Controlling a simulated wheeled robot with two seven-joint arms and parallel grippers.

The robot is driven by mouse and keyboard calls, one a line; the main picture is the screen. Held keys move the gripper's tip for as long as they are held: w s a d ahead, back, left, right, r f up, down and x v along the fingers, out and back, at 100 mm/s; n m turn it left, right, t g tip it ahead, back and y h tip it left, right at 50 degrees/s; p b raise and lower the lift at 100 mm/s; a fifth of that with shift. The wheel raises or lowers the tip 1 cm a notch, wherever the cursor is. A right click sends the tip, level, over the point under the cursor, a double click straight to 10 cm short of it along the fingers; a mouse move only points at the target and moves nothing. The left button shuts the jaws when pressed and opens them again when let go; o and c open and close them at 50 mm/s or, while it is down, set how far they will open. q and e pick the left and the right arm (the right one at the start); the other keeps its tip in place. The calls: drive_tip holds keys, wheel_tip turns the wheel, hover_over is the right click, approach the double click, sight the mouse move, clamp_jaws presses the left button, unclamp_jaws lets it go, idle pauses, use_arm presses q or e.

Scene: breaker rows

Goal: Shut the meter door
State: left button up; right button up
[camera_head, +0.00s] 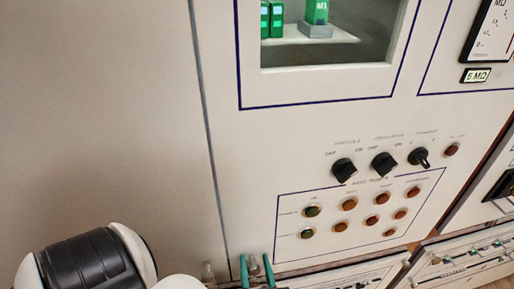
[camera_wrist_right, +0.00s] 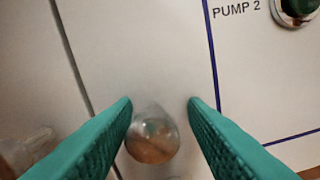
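My right gripper (camera_head: 257,270) is at the bottom of the head view, in front of the lower panel. Its two teal fingers are apart. In the right wrist view the fingers (camera_wrist_right: 160,102) stand on either side of a clear rounded knob (camera_wrist_right: 152,135), with gaps visible on both sides. A second clear piece (camera_wrist_right: 28,150) lies left of it, beyond the dark seam. The two clear pieces also show small in the head view, the left one beside the seam (camera_head: 208,270). No door leaf can be clearly told as the meter door. My left gripper is not in view.
A recessed window (camera_head: 330,85) at the top holds green devices (camera_head: 316,12). Black rotary switches (camera_head: 383,164) and several coloured buttons (camera_head: 349,204) are on the panel to the right. Lower panels (camera_head: 460,262) stick out at bottom right. The left grey panel (camera_head: 100,120) is bare.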

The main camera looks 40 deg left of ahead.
drive_tip(key=shift+s+a, duration=0.15)
drive_tip(key=shift+s+d+f, duration=0.15)
drive_tip(key=shift+s+d, duration=0.05)
drive_tip(key=shift+s, duration=0.1)
drive_tip(key=b+v, duration=0.3)
drive_tip(key=v, duration=0.8)
drive_tip(key=shift+d, duration=0.35)
drive_tip(key=shift+w, duration=0.15)
